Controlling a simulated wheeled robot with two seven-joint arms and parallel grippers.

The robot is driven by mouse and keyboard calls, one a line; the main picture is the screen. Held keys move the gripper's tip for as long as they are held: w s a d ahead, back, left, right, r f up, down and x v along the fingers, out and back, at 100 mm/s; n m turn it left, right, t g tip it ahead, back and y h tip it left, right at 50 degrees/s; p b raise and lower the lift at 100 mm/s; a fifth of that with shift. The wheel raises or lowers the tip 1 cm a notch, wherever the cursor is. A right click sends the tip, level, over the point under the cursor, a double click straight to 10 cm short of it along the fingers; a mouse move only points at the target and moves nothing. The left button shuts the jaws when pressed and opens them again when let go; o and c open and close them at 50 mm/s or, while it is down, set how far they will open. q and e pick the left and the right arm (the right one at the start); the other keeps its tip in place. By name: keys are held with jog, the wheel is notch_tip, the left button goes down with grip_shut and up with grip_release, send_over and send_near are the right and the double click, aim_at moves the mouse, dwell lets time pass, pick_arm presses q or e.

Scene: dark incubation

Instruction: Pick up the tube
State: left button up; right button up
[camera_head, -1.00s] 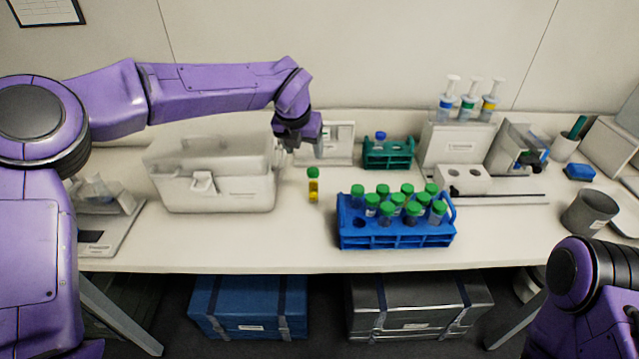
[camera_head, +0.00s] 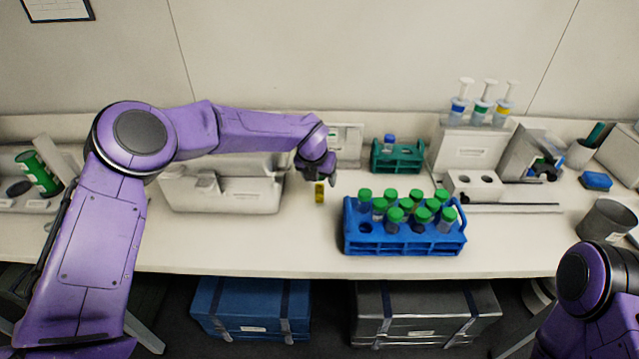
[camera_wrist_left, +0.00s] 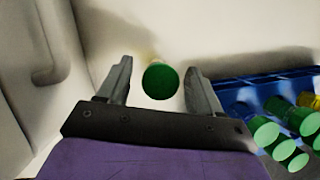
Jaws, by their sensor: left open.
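The tube (camera_head: 320,195), with yellow contents, stands upright on the bench, left of the blue rack. Its green cap (camera_wrist_left: 160,81) shows from above in the left wrist view. My left gripper (camera_head: 319,176) is above the tube in the head view and hides its cap. In the left wrist view, the two fingers of my left gripper (camera_wrist_left: 158,72) are apart, with the cap between them and gaps on both sides. My right gripper is out of view; only part of my right arm shows at the lower right.
A blue rack (camera_head: 400,243) of green-capped tubes stands right of the tube; it also shows in the left wrist view (camera_wrist_left: 232,92). A white box (camera_head: 225,199) stands to the left. A green rack (camera_head: 393,158) is behind. Bare bench lies in front of the tube.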

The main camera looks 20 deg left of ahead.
pick_arm(q)
jog(key=shift+w+f, duration=0.25)
jog(key=shift+f, duration=0.25)
jog(key=c, duration=1.1)
jog(key=shift+r, duration=0.1)
